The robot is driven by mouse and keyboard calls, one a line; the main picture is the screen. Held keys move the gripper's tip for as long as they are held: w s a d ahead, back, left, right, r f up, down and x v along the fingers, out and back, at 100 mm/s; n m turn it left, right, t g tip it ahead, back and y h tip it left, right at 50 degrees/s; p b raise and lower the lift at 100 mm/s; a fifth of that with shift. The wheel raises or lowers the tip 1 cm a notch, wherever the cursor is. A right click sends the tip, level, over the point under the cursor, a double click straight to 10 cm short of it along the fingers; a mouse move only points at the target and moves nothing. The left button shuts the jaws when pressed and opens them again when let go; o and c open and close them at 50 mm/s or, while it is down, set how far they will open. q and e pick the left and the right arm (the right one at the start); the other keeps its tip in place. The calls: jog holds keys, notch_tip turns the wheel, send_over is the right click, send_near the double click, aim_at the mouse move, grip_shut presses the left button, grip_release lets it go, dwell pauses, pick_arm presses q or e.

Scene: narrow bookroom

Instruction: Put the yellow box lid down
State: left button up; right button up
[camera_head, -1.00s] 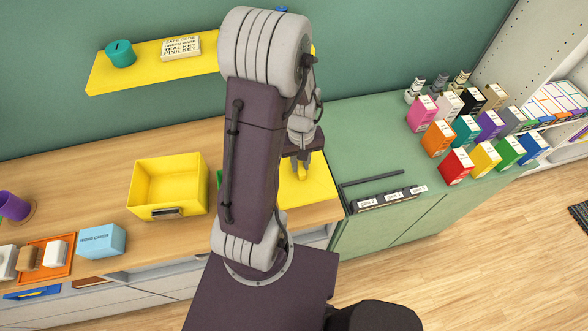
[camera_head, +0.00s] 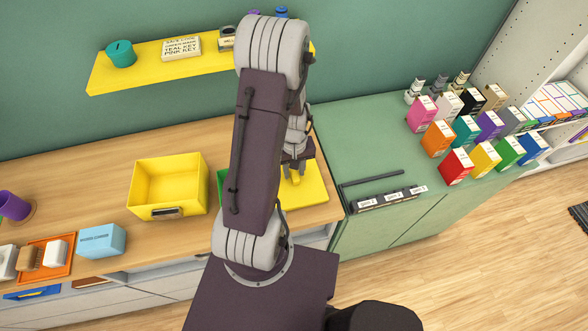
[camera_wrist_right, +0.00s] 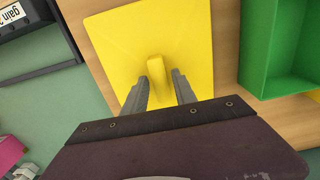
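The yellow box lid (camera_head: 315,188) is a flat square plate with a raised handle. It lies on the right end of the wooden counter, partly hidden behind my right arm. In the right wrist view the lid (camera_wrist_right: 190,30) shows flat, with its upright handle (camera_wrist_right: 157,75) between the fingertips. My right gripper (camera_head: 292,168) is at the handle; in the right wrist view the gripper (camera_wrist_right: 160,78) is open, with a finger on each side and gaps beside the handle. The open yellow box (camera_head: 172,188) stands to the left. My left gripper is not in view.
A green box (camera_wrist_right: 285,50) stands close beside the lid, mostly hidden by my arm in the head view. A black labelled rack (camera_head: 385,198) is on the green cabinet to the right. A blue box (camera_head: 100,240) stands at the left. The yellow shelf (camera_head: 140,72) hangs above.

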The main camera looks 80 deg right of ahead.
aim_at(294, 171)
jog(key=shift+d+r, duration=0.1)
jog(key=shift+r, duration=0.35)
notch_tip(294, 171, up, 12)
jog(key=shift+f+p, duration=0.25)
jog(key=shift+p, duration=0.15)
jog(key=w+a+n, duration=0.3)
jog(key=w+a, duration=0.2)
jog(key=w, duration=0.4)
jog(key=w+a+n, duration=0.3)
jog(key=w+a, duration=0.2)
jog(key=w, duration=0.5)
jog(key=w+a+f+n, duration=0.1)
jog(key=w+a+n, duration=0.1)
jog(key=a, duration=0.8)
jog(key=w+a+n+t, duration=0.1)
jog(key=a+n, duration=0.3)
jog(key=a, duration=0.6)
jog(key=shift+w+f, duration=0.4)
jog(key=shift+w, duration=0.25)
